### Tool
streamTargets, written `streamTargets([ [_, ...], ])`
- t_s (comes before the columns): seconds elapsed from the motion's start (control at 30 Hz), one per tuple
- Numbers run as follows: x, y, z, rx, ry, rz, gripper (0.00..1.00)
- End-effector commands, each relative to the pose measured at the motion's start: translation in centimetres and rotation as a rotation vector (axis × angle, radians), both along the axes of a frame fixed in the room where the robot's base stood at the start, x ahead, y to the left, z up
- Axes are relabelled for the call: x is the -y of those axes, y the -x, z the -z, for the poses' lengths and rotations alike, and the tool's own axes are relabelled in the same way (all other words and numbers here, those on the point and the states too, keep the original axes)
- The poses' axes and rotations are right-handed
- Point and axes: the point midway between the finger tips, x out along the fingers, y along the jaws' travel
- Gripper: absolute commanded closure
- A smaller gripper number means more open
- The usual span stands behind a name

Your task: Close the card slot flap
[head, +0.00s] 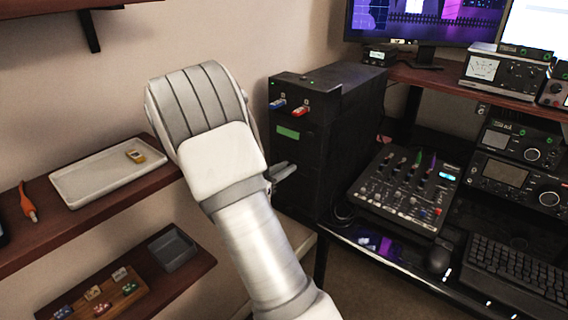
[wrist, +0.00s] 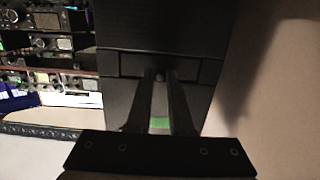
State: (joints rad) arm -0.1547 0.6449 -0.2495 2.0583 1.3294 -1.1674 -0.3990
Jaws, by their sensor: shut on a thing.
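The black tower case (head: 322,150) stands left of the desk gear, with a green label (head: 288,133) on its front. A dark panel that looks like the card slot flap (wrist: 130,65) shows on the case front in the wrist view. How far open it stands, I cannot tell. My gripper (head: 283,172) is at the lower front of the case, below the label. The green label (wrist: 160,122) shows between the fingers.
A blue stick (head: 278,104) and a red stick (head: 300,110) poke out of the case's upper front. A mixer (head: 405,190) sits on the desk at right. Shelves with a white tray (head: 95,178) and a grey bin (head: 173,250) are at left.

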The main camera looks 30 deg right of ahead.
Motion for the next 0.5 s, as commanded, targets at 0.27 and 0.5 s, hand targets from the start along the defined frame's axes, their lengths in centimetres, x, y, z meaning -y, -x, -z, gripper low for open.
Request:
streamTargets([
  [0.27,0.04,0.02,-0.02,-0.005,-0.018,0.001,1.0],
  [0.5,0.03,0.01,-0.03,-0.005,-0.018,0.001,0.61],
])
